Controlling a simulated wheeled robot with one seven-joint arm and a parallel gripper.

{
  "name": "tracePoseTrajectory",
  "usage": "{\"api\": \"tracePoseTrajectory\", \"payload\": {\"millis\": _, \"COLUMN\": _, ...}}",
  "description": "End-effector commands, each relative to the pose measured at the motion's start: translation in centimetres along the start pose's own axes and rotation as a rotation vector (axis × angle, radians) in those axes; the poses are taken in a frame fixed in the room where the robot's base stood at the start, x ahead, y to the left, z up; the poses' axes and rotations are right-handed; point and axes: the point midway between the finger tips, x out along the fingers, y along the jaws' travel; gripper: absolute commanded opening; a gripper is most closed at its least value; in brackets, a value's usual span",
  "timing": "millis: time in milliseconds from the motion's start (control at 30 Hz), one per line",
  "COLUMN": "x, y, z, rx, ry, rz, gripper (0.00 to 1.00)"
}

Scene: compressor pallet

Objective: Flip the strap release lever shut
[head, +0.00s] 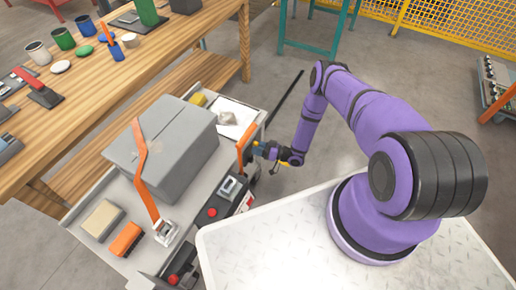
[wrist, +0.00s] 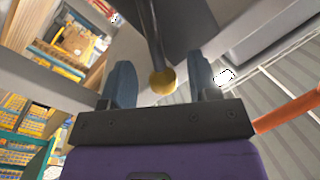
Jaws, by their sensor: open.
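In the wrist view a dark lever rod ends in a yellow ball knob (wrist: 162,82). The knob shows between the two blue fingers of my gripper (wrist: 160,84), which are spread apart with gaps on both sides. I cannot tell how deep between them it lies. In the head view my gripper (head: 260,150) is at the right edge of the grey pallet, beside an upright orange piece (head: 245,138). An orange strap (head: 141,165) runs over the grey compressor box (head: 165,145) to a metal buckle (head: 166,232).
A tan block (head: 102,220) and an orange block (head: 125,240) lie at the pallet's near left. A box with a red button (head: 212,212) sits on its front edge. A wooden workbench (head: 130,75) with cups and tools stands behind. The floor right of my gripper is clear.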

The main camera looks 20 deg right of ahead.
Motion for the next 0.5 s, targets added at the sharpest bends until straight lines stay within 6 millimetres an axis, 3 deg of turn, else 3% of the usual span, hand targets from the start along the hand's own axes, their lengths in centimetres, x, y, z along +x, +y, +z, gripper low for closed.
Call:
{"api": "tracePoseTrajectory", "payload": {"millis": 200, "x": 0.02, "y": 0.0, "z": 0.01, "rx": 0.0, "ry": 0.0, "rz": 0.0, "gripper": 0.55}}
{"api": "tracePoseTrajectory", "payload": {"millis": 433, "x": 0.0, "y": -0.01, "z": 0.01, "rx": 0.0, "ry": 0.0, "rz": 0.0, "gripper": 0.05}}
{"api": "tracePoseTrajectory", "payload": {"millis": 500, "x": 0.0, "y": 0.0, "z": 0.01, "rx": 0.0, "ry": 0.0, "rz": 0.0, "gripper": 0.0}}
